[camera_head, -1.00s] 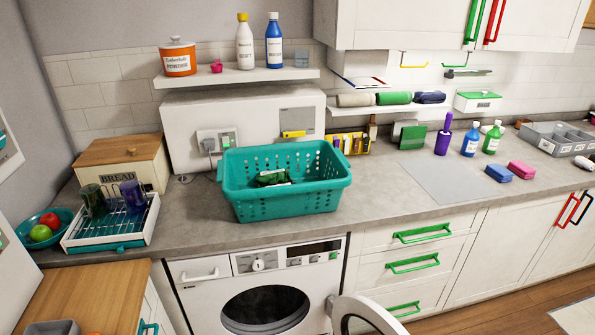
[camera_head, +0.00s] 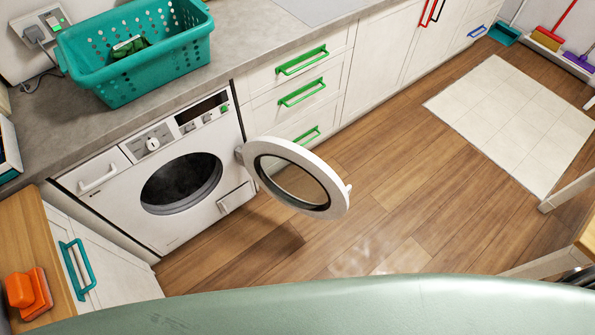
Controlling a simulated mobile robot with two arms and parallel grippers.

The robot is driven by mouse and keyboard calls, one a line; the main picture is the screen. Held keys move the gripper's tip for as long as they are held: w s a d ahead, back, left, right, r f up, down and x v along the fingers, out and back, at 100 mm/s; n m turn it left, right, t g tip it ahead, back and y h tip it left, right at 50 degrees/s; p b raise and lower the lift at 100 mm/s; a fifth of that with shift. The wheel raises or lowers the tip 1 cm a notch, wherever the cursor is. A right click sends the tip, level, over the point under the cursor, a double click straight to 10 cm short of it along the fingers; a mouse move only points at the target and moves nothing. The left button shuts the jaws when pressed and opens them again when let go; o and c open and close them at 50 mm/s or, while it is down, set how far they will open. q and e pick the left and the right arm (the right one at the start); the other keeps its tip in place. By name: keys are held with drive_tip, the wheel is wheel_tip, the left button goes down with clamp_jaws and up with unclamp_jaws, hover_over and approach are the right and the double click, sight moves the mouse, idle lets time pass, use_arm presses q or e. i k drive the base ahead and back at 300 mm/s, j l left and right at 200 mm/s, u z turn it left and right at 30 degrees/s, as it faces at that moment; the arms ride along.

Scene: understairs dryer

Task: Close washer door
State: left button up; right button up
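The white washer (camera_head: 124,187) stands under the counter at the left. Its round door (camera_head: 331,189) is swung wide open to the right, hinged at the right side of the opening. The dark drum opening (camera_head: 181,182) is uncovered, and I cannot make out anything inside it. The door stands out over the wooden floor, in front of the drawers. Neither of my grippers shows in the head view.
A teal basket (camera_head: 138,75) sits on the counter above the washer. Drawers with green handles (camera_head: 302,92) are right of the washer. A low cabinet with a teal handle (camera_head: 77,269) stands at the left. The wooden floor (camera_head: 395,185) is clear around the door; a pale rug (camera_head: 520,122) lies farther right.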

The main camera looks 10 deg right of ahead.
sight(250, 155)
drive_tip(key=i+l, duration=0.15)
drive_tip(key=l, duration=0.25)
drive_tip(key=i+l, duration=0.1)
drive_tip(key=l, duration=0.3)
drive_tip(key=i+l, duration=0.15)
drive_tip(key=l, duration=0.25)
drive_tip(key=i+l, duration=0.15)
drive_tip(key=l, duration=0.25)
drive_tip(key=i+l, duration=0.1)
drive_tip(key=l, duration=0.25)
drive_tip(key=l+u, duration=0.2)
drive_tip(key=u, duration=0.2)
drive_tip(key=i+l+u, duration=0.1)
drive_tip(key=u, duration=0.25)
drive_tip(key=l+u, duration=0.5)
drive_tip(key=u, duration=0.25)
drive_tip(key=i+j+u, duration=0.1)
drive_tip(key=j, duration=0.25)
drive_tip(key=i, duration=0.1)
